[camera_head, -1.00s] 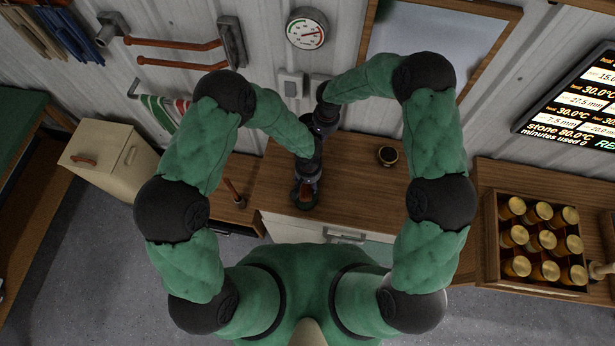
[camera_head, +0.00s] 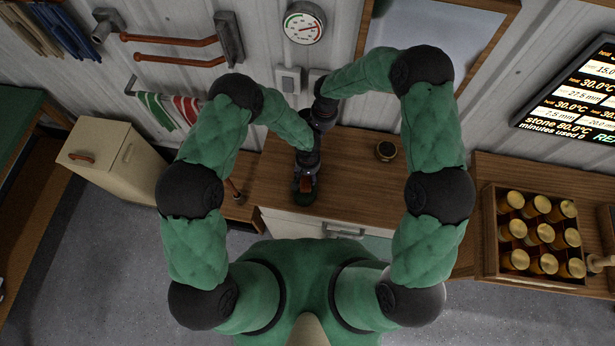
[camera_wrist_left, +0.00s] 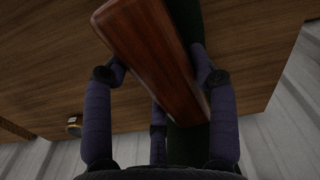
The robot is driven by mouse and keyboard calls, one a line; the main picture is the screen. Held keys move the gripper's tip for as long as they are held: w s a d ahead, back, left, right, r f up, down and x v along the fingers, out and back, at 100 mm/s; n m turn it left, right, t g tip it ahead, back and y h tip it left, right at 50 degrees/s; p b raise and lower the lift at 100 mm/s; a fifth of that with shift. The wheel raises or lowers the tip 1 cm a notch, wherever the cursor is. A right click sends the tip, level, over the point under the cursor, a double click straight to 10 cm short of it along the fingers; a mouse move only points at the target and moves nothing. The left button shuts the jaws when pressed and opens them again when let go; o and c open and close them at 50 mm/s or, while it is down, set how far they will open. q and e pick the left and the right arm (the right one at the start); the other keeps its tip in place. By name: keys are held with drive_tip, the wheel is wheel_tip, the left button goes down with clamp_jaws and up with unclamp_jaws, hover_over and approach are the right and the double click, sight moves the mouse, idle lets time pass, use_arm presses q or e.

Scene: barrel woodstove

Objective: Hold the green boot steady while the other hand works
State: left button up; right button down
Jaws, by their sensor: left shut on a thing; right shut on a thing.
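The green boot (camera_head: 302,197) shows as a small dark green shape at the cabinet's front edge. In the left wrist view a dark green strip (camera_wrist_left: 186,142) lies behind a glossy red-brown piece (camera_wrist_left: 150,45); I cannot tell if they are one thing. My left gripper (camera_head: 306,180) is over the boot; in the left wrist view its dark fingers (camera_wrist_left: 158,75) close around the brown piece and green strip. My right gripper (camera_head: 322,118) is just above and behind the left one, shut; what it holds is hidden by the left wrist.
A crate (camera_head: 489,235) of gold-lidded jars stands at right. A cream box (camera_head: 110,160) is at left. A metal wall with a gauge (camera_head: 304,23) is behind.

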sight(307, 181)
use_arm(q)
drive_tip(key=shift+r, duration=0.1)
drive_tip(key=shift+s+a, duration=0.2)
drive_tip(key=shift+s, duration=1.55)
drive_tip(key=shift+r, duration=3.95)
drive_tip(key=shift+f, duration=0.15)
